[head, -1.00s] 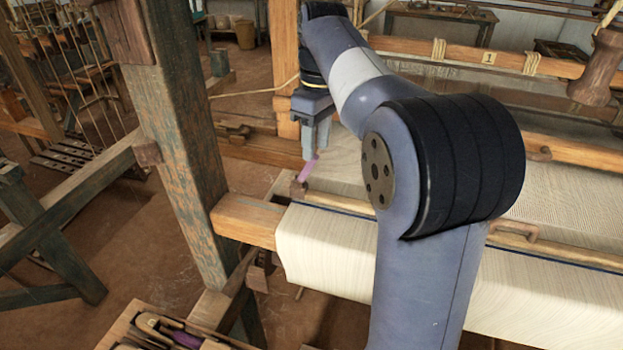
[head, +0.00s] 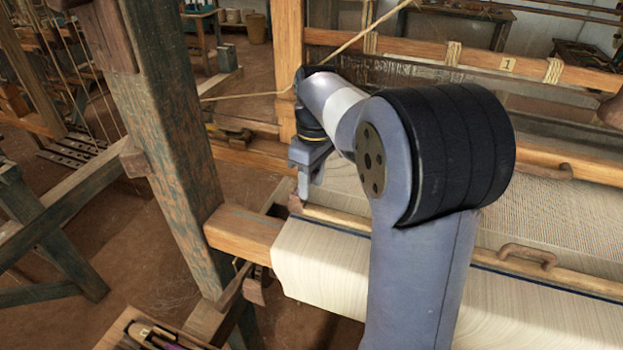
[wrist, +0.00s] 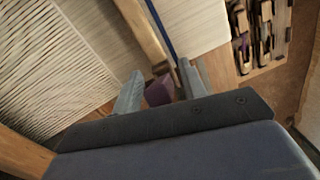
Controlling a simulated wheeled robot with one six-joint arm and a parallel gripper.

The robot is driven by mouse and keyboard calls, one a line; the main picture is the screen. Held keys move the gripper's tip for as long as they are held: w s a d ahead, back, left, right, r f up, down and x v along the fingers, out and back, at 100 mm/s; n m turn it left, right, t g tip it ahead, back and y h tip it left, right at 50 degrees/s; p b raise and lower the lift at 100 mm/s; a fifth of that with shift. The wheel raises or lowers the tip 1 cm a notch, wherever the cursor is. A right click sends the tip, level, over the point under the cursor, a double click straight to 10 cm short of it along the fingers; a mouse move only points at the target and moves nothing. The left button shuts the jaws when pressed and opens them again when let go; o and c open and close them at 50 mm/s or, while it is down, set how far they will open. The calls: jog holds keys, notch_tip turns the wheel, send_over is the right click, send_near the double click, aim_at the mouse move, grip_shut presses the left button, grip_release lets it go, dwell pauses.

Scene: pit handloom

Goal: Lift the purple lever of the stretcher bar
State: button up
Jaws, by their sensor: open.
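The purple lever (wrist: 159,90) shows in the wrist view at the end of the wooden stretcher bar (wrist: 142,30), between the two grey fingers. My gripper (wrist: 158,88) is open, with one finger on each side of the lever; I cannot tell whether either touches it. In the head view my gripper (head: 304,190) points down at the left end of the stretcher bar (head: 335,218), and the lever is hidden behind it. The bar lies across the cream cloth (head: 320,262).
A thick wooden post (head: 165,150) stands left of the gripper, with a beam (head: 240,232) running from it to the cloth. A wooden handle (head: 528,256) is farther right. A tray (wrist: 282,62) of shuttles lies nearby. My arm hides part of the cloth.

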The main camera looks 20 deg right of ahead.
grip_shut()
dwell(0.4)
